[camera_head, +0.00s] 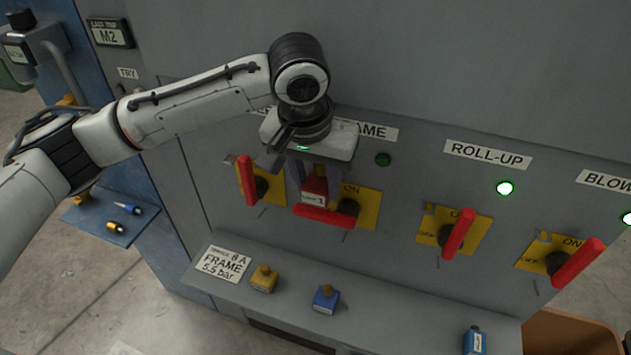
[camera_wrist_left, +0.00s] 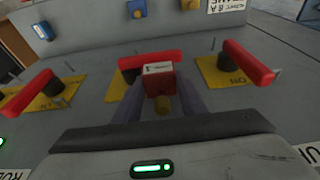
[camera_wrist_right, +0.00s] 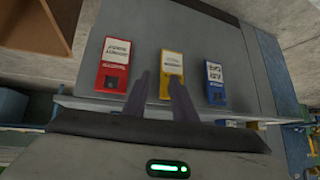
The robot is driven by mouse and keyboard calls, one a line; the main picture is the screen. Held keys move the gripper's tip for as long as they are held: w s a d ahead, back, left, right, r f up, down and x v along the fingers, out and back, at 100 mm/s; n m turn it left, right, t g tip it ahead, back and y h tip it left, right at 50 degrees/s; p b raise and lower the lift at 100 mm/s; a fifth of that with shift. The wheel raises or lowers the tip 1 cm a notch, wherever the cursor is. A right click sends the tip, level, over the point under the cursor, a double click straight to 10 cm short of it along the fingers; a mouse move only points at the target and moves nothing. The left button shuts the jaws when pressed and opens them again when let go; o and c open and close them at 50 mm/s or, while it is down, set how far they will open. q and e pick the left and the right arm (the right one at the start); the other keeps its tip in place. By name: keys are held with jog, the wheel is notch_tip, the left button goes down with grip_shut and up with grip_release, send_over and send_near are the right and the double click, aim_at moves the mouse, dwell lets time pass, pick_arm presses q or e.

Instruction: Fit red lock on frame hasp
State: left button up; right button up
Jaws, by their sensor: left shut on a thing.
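My left gripper (camera_head: 315,180) is shut on the red lock (camera_head: 314,190) and holds it upright at the FRAME switch. The lock has a white label; in the left wrist view it (camera_wrist_left: 158,82) sits between the fingers, with a brass-coloured part nearest the camera. The FRAME switch's red handle (camera_head: 325,216) lies nearly level just below the lock, on a yellow plate (camera_head: 368,208). The frame hasp is hidden behind the gripper and lock, so I cannot tell whether the lock touches it. My right gripper (camera_wrist_right: 160,78) shows only in its wrist view, open and empty.
Neighbouring red handles (camera_head: 247,180) and (camera_head: 458,234) flank the FRAME switch. A yellow lock (camera_head: 264,278) and a blue lock (camera_head: 326,299) stand on the ledge below. The right wrist view shows red (camera_wrist_right: 114,64), yellow (camera_wrist_right: 172,77) and blue (camera_wrist_right: 215,84) labelled items on a grey surface.

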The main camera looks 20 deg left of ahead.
pick_arm(q)
jog(key=shift+w+r+p, duration=0.1)
jog(key=shift+w+p, duration=0.2)
jog(key=shift+w, duration=0.15)
jog(key=o, duration=1.3)
jog(key=v, duration=1)
jog(key=shift+d+r, duration=0.1)
